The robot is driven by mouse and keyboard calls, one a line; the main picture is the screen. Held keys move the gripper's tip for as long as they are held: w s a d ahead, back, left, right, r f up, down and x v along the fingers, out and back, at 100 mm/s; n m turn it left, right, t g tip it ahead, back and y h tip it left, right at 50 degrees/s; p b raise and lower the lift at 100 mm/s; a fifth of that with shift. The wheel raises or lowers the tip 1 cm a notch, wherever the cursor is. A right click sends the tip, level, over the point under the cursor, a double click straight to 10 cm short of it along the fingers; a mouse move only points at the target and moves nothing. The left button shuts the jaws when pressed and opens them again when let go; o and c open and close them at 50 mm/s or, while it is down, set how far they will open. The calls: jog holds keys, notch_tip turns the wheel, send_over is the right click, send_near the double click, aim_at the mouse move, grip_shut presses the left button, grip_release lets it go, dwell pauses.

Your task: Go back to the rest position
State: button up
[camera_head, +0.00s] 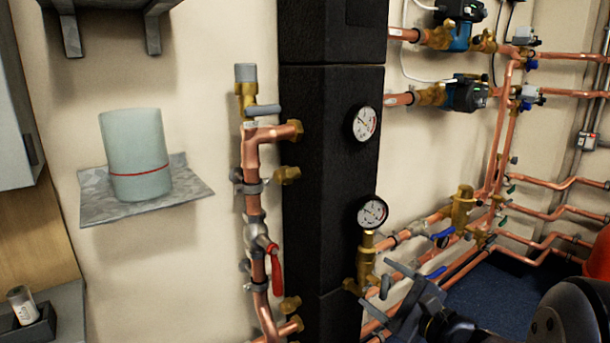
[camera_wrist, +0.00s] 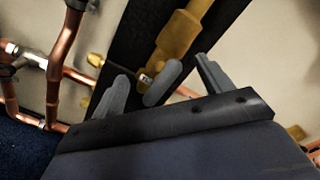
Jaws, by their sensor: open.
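My gripper (camera_head: 384,278) is at the lower right of centre in the head view, close to the brass fitting (camera_head: 367,262) below the lower gauge. In the wrist view my gripper (camera_wrist: 158,68) has its two grey fingers apart. A grey lever (camera_wrist: 163,83) on a brass valve shows between the fingers. I cannot tell whether a finger touches it. Nothing is seen held.
A tall black column (camera_head: 330,150) carries two round gauges, the upper one (camera_head: 364,124) and the lower one (camera_head: 371,212). A copper pipe with a red-handled valve (camera_head: 275,262) runs left of it. Copper pipes (camera_head: 545,185) crowd the right. A shelf (camera_head: 100,210) holds a pale cylinder (camera_head: 138,150).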

jog(key=m, duration=0.5)
jog(key=shift+p, duration=0.35)
jog(key=m+p, duration=0.1)
jog(key=m, duration=0.1)
jog(key=shift+r+m+p, duration=0.15)
jog(key=shift+m+p, duration=0.2)
jog(key=shift+m, duration=0.05)
jog(key=shift+m+p, duration=0.4)
jog(key=shift+m, duration=0.3)
jog(key=shift+f, duration=0.2)
